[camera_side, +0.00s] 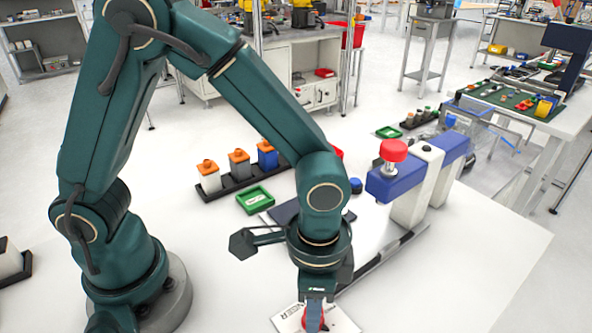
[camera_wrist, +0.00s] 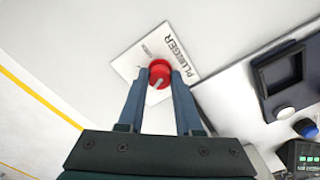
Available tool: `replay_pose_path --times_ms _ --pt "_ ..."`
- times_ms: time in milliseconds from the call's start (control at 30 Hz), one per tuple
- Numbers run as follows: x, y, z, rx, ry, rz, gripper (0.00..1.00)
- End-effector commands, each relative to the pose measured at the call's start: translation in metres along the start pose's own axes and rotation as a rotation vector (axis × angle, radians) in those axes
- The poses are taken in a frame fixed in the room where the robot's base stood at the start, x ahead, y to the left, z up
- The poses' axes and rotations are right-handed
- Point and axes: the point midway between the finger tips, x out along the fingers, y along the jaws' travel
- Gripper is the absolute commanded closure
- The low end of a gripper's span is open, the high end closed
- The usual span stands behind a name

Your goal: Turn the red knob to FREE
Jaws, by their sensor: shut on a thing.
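The red knob (camera_wrist: 160,72) shows in the wrist view between my two fingers, with a pale pointer line on its face. My gripper (camera_wrist: 159,82) is shut on the knob, one finger on each side. The knob sits on a white plate (camera_wrist: 126,65) lettered PLUNGER; smaller lettering near the knob is too small to read. In the side view my gripper (camera_side: 315,302) is at the bottom edge over the red knob (camera_side: 312,320), and the plate (camera_side: 345,322) is partly cut off and hidden.
A blue and white press-like device with a red top knob (camera_side: 393,150) stands to the right. A black rack (camera_side: 240,182) holding several coloured blocks and a green tray (camera_side: 255,200) lie behind. A blue button (camera_wrist: 305,127) and dark panel are right in the wrist view. The table front right is clear.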

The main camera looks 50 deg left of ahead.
Motion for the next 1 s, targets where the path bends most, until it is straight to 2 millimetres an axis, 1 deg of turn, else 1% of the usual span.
replay_pose_path --times_ms 200,500,700,1000 --pt "-0.0009 0.0005 -0.0010 -0.185 0.004 0.001 1.00" --pt "-0.0010 0.0006 -0.0012 -0.363 0.004 0.001 1.00" --pt "-0.0010 0.0006 -0.0013 -0.422 0.004 0.001 1.00" --pt "-0.0011 0.0005 -0.0015 -0.445 0.005 0.001 1.00"
